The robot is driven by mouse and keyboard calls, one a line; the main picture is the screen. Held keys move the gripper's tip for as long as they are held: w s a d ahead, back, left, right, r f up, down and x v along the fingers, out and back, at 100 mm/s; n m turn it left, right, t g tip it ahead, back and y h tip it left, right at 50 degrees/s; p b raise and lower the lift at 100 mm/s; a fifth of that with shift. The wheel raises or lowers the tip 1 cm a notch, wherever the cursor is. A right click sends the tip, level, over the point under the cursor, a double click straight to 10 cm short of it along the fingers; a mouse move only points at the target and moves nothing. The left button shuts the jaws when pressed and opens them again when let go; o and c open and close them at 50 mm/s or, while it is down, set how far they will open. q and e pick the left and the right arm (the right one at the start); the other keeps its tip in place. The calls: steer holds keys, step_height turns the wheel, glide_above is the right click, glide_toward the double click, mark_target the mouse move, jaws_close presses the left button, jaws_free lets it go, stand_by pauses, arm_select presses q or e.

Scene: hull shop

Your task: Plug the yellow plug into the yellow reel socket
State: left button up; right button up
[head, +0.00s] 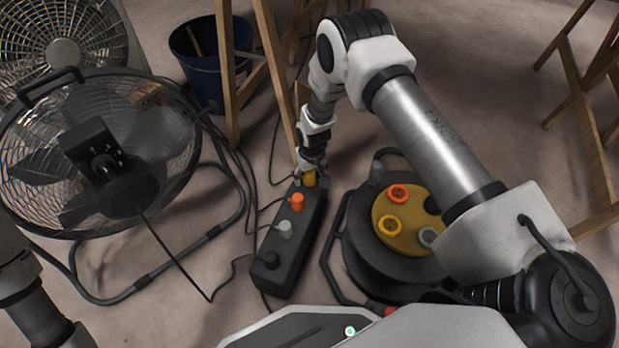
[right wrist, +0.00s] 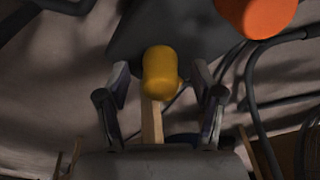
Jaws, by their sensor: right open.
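The yellow plug (head: 309,177) sits at the far end of a dark power strip (head: 285,262). My right gripper (head: 312,178) is at that end of the strip. In the right wrist view the yellow plug (right wrist: 161,72) is between the two open fingers of my right gripper (right wrist: 160,85), with gaps on both sides. The cable reel (head: 350,245) stands right of the strip. Its yellow-brown face carries a yellow socket (head: 388,225) and an orange-red socket (head: 399,193). A grey plug sits in another of its sockets. My left gripper is out of view; only its arm shows at lower left.
An orange plug (head: 297,202), a grey plug (head: 285,227) and a black plug (head: 270,258) stand in the same strip. A black fan (head: 110,170) is at left with cables on the floor. A blue bucket (head: 205,80) and wooden trestle legs (head: 228,75) stand behind.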

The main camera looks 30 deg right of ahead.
mark_target(310, 172)
steer(key=c, duration=1.2)
steer(key=shift+o, duration=0.2)
steer(key=shift+r, duration=0.1)
step_height(310, 172, up, 10)
steer(key=p, duration=0.5)
steer(key=shift+p, duration=0.3)
